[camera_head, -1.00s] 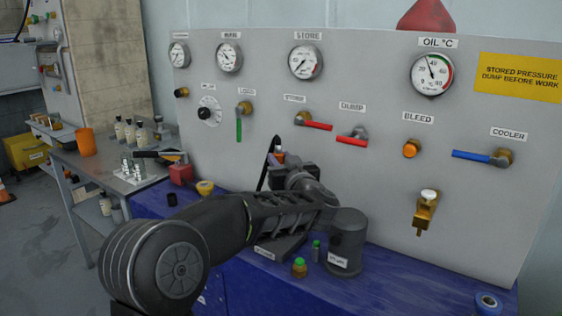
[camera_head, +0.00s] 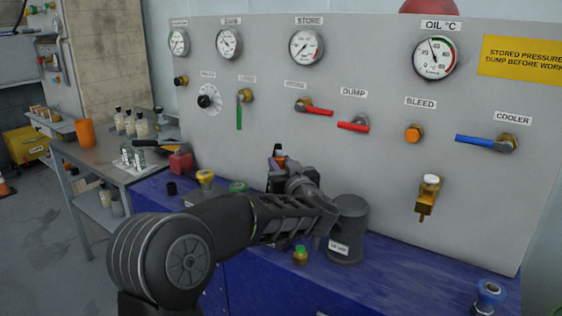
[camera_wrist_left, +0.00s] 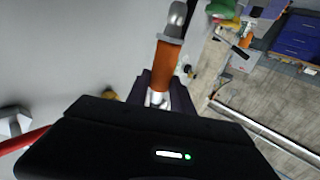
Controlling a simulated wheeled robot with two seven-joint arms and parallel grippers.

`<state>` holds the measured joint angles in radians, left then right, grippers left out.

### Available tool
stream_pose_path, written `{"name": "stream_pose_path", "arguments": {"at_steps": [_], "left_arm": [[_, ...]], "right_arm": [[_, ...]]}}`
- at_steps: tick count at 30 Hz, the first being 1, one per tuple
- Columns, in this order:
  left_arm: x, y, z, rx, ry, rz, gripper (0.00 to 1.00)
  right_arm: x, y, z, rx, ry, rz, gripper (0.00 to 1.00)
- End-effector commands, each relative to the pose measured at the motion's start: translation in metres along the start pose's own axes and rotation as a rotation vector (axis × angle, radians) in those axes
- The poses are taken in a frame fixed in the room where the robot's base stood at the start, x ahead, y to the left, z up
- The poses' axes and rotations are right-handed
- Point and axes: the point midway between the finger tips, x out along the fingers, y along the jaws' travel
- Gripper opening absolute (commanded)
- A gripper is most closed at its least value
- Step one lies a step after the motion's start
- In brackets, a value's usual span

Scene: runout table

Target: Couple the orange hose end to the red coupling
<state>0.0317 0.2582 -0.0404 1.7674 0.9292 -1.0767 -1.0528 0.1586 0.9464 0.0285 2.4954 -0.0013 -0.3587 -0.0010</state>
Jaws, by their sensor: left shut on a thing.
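My left gripper (camera_head: 278,176) is above the blue bench, in front of the grey panel. It is shut on the orange hose end (camera_head: 279,161), which points up with a dark tip. In the left wrist view the orange hose end (camera_wrist_left: 168,65) stands between the fingers (camera_wrist_left: 163,95), with a grey metal collar and tip beyond it. I cannot make out a red coupling for certain; my arm hides part of the bench. My right gripper is not in view.
The blue bench carries a yellow-topped fitting (camera_head: 205,180), a green fitting (camera_head: 238,187), a green-capped fitting (camera_head: 300,254), a dark grey cylinder (camera_head: 348,228) and a blue fitting (camera_head: 488,294). Red levers (camera_head: 353,127) stick out of the panel. A red block (camera_head: 180,163) stands by the side table.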

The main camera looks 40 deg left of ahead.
Motion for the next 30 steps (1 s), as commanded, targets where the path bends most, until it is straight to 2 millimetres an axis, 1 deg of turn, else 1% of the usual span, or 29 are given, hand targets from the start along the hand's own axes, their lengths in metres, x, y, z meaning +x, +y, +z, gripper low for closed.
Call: {"name": "stream_pose_path", "arguments": {"at_steps": [1, 6, 22, 30], "left_arm": [[0.0000, -0.0001, 0.0031, 0.000, 0.002, 0.000, 0.00], [0.0000, -0.0001, 0.0062, 0.000, 0.002, 0.000, 0.00], [0.0000, -0.0001, 0.0058, 0.000, 0.002, 0.000, 0.00], [-0.0005, 0.0000, 0.0050, 0.000, 0.002, 0.001, 0.00]], "right_arm": [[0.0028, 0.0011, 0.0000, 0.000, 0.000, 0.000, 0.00], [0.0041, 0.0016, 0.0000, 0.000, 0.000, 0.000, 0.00], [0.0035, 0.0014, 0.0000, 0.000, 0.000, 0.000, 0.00], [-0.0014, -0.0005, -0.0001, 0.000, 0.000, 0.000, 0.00]]}}
